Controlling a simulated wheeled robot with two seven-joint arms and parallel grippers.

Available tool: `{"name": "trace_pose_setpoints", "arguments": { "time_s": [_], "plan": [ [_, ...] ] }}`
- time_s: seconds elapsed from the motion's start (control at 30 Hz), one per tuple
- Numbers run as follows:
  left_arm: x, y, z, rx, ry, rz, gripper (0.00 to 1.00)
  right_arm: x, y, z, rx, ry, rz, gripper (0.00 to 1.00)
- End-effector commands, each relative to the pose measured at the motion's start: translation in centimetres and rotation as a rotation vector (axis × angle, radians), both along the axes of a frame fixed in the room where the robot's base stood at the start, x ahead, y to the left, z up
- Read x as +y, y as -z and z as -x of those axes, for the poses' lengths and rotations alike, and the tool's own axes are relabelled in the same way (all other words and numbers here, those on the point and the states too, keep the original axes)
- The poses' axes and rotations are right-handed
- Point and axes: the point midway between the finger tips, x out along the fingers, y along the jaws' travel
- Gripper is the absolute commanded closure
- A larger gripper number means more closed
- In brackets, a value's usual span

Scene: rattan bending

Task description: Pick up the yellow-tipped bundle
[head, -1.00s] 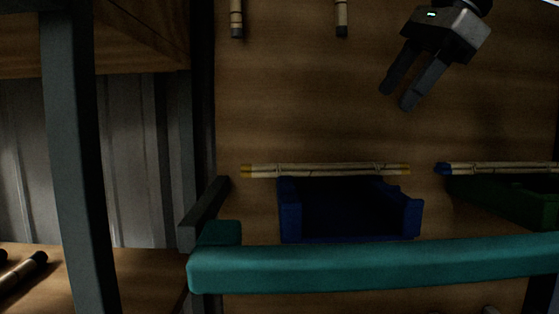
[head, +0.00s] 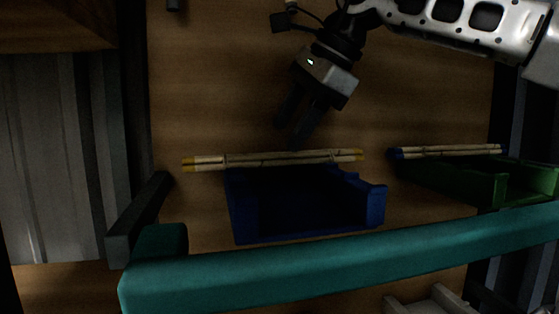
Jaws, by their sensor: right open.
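The yellow-tipped bundle (head: 272,159) is a few thin pale sticks tied together, with yellow ends. It lies roughly level across the picture, along the back edge of a blue bin (head: 307,225). My right gripper (head: 291,136) is open and empty. Its fingers point down toward the bundle, just above its middle in the picture. I cannot tell the exact gap between them. My left gripper does not show.
A blue-tipped bundle (head: 450,151) lies by a green bin (head: 462,183) at the right. A teal bar (head: 330,256) crosses the front. A dark post stands at the left. The wooden surface behind the bundles is mostly clear.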

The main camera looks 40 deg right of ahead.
Motion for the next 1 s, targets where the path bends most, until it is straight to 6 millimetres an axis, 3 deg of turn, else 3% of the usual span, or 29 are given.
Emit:
{"name": "trace_pose_setpoints", "arguments": {
  "time_s": [0.23, 0.57, 0.73, 1.0],
  "plan": [
    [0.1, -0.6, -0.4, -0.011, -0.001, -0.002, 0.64, 0.7, 3.3, -1.6, 0.006, -0.002, -0.001, 0.47],
    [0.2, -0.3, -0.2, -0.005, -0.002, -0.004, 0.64, 0.9, 3.9, -2.0, 0.000, -0.001, -0.001, 0.47],
    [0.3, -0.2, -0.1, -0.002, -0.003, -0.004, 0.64, 0.9, 3.9, -2.0, 0.000, -0.001, -0.001, 0.94],
    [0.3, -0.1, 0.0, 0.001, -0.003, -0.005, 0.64, 0.9, 3.8, -2.0, 0.000, 0.000, -0.001, 0.96]
  ]
}}
